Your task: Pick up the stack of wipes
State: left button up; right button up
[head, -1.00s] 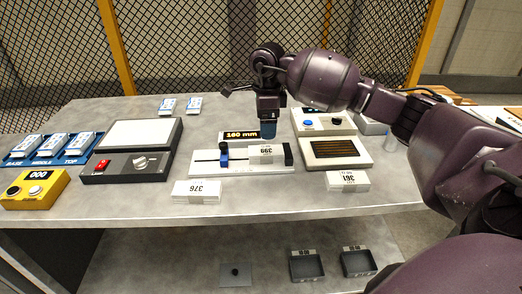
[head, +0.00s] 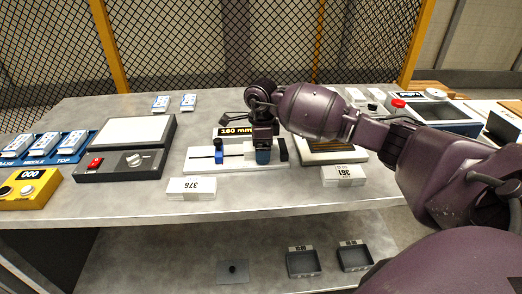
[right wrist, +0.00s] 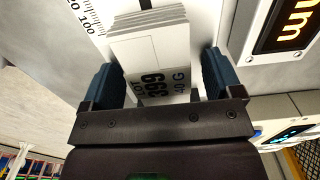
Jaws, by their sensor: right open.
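A white stack of wipes (right wrist: 150,55) labelled 399 lies between the two blue fingers of my right gripper (right wrist: 160,72) in the right wrist view. The fingers stand one on each side of it, open, with a small gap visible at the right finger. In the head view my right gripper (head: 263,156) is down at the measuring slide (head: 225,168) and hides most of this stack. Two similar white stacks, one labelled 376 (head: 191,188) and one labelled 361 (head: 343,175), lie on the table in front. My left gripper is not in view.
A 160 mm display (head: 236,132) stands behind the slide. The slide's blue block (head: 219,152) is left of my gripper. The front table edge is clear.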

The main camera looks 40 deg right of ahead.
jog(key=c, duration=1.1)
jog(key=shift+r, duration=0.15)
